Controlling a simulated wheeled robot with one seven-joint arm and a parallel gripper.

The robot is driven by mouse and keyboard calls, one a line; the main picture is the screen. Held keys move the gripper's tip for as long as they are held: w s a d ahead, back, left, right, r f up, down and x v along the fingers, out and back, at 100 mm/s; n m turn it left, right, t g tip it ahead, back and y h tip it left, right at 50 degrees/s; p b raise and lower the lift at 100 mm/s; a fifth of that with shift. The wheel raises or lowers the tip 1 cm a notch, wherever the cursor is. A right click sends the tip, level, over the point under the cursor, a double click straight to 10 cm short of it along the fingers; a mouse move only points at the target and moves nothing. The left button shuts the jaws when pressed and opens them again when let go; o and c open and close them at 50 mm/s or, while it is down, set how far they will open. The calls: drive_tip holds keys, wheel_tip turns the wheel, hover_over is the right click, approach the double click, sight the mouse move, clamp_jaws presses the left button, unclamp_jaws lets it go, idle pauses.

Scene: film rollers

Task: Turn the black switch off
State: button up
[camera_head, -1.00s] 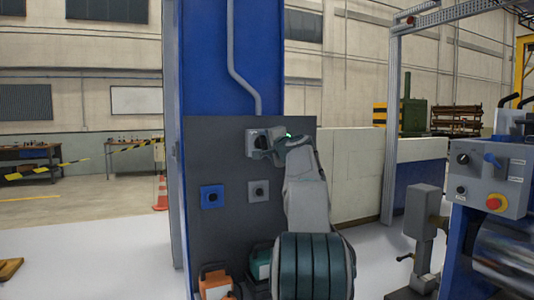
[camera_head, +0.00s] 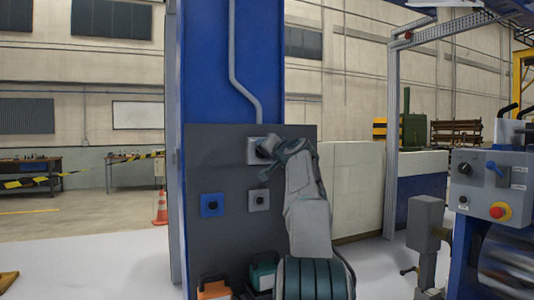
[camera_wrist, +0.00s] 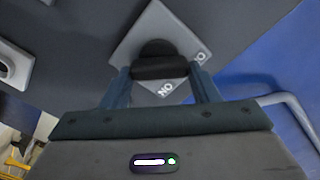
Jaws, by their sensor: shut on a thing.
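The black switch (camera_wrist: 160,68) is a black knob on a light grey square plate (camera_wrist: 146,36). In the wrist view the plate looks tilted, with white lettering at its lower and right corners. In the head view the plate (camera_head: 252,152) is at the top of a dark grey panel, with the knob mostly hidden by my gripper (camera_head: 268,160). In the wrist view my gripper (camera_wrist: 158,76) has one finger on each side of the knob and is shut on it.
Below on the panel (camera_head: 225,235) are a blue-plated switch (camera_head: 212,205) and a grey-plated one (camera_head: 259,197). An orange case (camera_head: 214,290) and a teal case (camera_head: 262,276) are at its foot. A control box (camera_head: 493,185) with a red button stands right.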

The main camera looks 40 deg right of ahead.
idle(0.3)
drive_tip(key=o, duration=1)
drive_tip(key=b+v, duration=0.5)
drive_tip(key=v, duration=0.8)
drive_tip(key=shift+s, duration=0.4)
drive_tip(key=shift+w+a, duration=0.1)
